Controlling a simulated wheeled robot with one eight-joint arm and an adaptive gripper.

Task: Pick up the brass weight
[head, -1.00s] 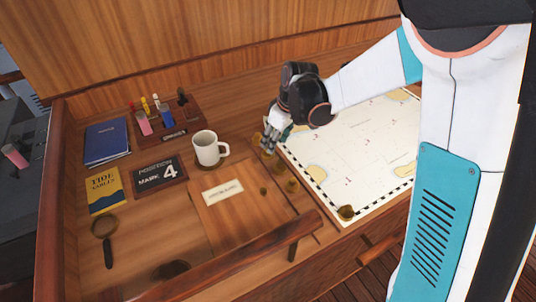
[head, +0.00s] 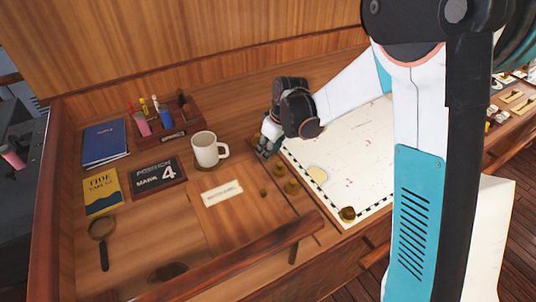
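Several small brass weights are on the desk. One brass weight (head: 280,169) stands just below my gripper in the picture, and another brass weight (head: 292,186) is a little lower, both beside the chart's left edge. A further brass weight (head: 347,213) sits on the chart's near corner. My gripper (head: 264,153) points down at the chart's left edge, right of the mug. Its fingers are small and dark, so I cannot tell whether they are open or shut, or whether anything is between them.
A white mug (head: 207,150) stands close left of my gripper. The chart (head: 345,150) lies to the right. A nameplate (head: 222,193), a position plaque (head: 160,176), books, a magnifier (head: 102,240) and a pen rack (head: 172,130) lie left. A wooden rail (head: 235,258) edges the desk's front.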

